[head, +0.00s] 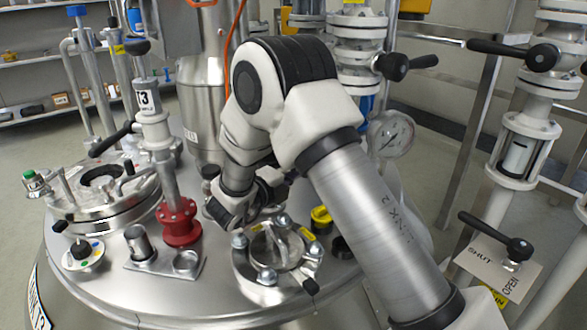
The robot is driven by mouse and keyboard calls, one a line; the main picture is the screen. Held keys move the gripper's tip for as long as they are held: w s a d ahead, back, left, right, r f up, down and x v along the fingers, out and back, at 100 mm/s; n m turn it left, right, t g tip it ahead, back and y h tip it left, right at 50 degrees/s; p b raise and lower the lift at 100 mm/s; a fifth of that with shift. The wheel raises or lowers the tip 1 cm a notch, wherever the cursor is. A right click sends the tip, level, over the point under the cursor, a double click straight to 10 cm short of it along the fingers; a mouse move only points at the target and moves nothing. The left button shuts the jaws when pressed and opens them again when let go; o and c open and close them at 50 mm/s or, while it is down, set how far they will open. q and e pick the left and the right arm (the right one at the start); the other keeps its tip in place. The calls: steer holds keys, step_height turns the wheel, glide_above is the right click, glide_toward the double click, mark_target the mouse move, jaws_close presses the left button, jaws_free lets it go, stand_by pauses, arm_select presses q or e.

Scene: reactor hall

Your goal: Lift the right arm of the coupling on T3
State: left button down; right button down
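The T3 line (147,98) is a grey upright pipe with a white tag, standing on the reactor lid above a red flange (180,222). The coupling (157,135) appears to be the wider metal part below the tag. A black-ended arm (111,139) sticks out from its left side, sloping down. I cannot clearly make out its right arm. My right gripper (228,208) is low over the lid, to the right of the red flange and apart from the coupling. Its fingers are small and partly hidden, so its opening is unclear. My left gripper is not in view.
A round clamped port (270,262) and a yellow-topped fitting (321,219) are close to my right arm. A steel column (203,80) rises behind T3. A pressure gauge (390,136) and a valve handle (495,235) are at right. A hatch (103,190) is at left.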

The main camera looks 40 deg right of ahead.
steer(key=shift+r+n+h+p, duration=0.2)
steer(key=shift+n+h+p, duration=0.1)
steer(key=shift+n+h, duration=0.25)
steer(key=shift+r+n+h+p, duration=0.2)
steer(key=shift+n+h+p, duration=0.05)
steer(key=shift+n+h, duration=0.3)
steer(key=c, duration=1.3)
jaws_free()
steer(key=shift+o, duration=0.2)
steer(key=a, duration=0.4)
steer(key=s+a, duration=0.1)
steer(key=a, duration=0.3)
steer(key=s+a+f, duration=0.1)
steer(key=a, duration=0.2)
steer(key=shift+s+a+f, duration=0.1)
steer(key=shift+s+a, duration=0.05)
steer(key=shift+a, duration=0.25)
